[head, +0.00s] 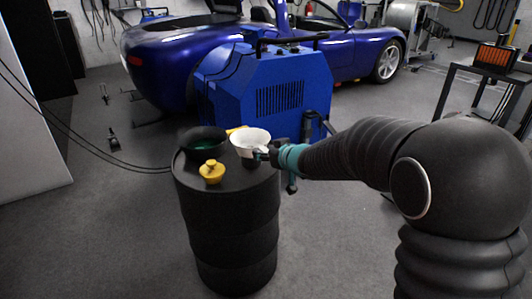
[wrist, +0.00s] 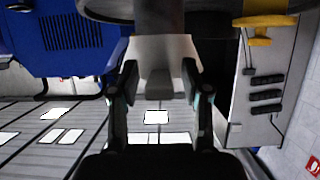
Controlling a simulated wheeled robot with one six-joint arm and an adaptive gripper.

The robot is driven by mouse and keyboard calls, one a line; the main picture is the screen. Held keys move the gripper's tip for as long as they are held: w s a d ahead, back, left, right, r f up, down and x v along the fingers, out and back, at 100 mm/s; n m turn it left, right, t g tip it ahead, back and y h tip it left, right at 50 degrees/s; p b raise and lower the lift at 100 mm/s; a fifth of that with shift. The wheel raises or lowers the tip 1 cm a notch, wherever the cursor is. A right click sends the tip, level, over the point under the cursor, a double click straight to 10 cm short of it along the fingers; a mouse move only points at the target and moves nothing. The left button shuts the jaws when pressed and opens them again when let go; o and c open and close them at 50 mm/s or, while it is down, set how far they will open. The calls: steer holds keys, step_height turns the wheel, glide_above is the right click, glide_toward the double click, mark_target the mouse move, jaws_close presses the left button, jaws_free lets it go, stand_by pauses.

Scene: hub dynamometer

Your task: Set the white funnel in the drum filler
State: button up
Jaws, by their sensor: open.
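The white funnel (head: 250,137) is over the right part of the black drum's top (head: 228,185) in the head view. In the wrist view, which is upside down, the white funnel (wrist: 160,60) lies between my fingertips, its dark spout (wrist: 158,16) pointing toward the drum. My gripper (head: 262,154) is at the funnel's near right side; it also shows in the wrist view (wrist: 160,88). It is open, with a finger on each side of the funnel. The filler is hidden, and I cannot tell whether the spout is in it.
A black bowl-like vessel, green inside (head: 204,143), and a yellow cap (head: 212,172) stand on the drum beside the funnel. A blue machine (head: 262,85) stands close behind, with a blue car (head: 170,60) beyond it. The floor left of the drum is mostly clear.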

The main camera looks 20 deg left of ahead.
steer(key=shift+r, duration=0.4)
steer(key=s+d+r+m+t+h, duration=0.1)
steer(key=s+d+r+m+h, duration=0.3)
steer(key=d, duration=0.7)
steer(key=s+d+r+m+t+h+p, duration=0.1)
steer(key=s+d+r+h, duration=0.3)
steer(key=d, duration=0.7)
steer(key=s+d+r+m+t+h, duration=0.1)
steer(key=s+d+m+h, duration=0.1)
steer(key=s+d, duration=0.65)
steer(key=s+d+f+m+g, duration=0.1)
steer(key=s+d+f+g, duration=0.2)
steer(key=s, duration=0.6)
steer(key=s+d+f+m+g, duration=0.2)
steer(key=s+d+g, duration=0.1)
steer(key=s, duration=0.6)
steer(key=shift+s+d+f, duration=0.4)
steer(key=shift+d, duration=0.25)
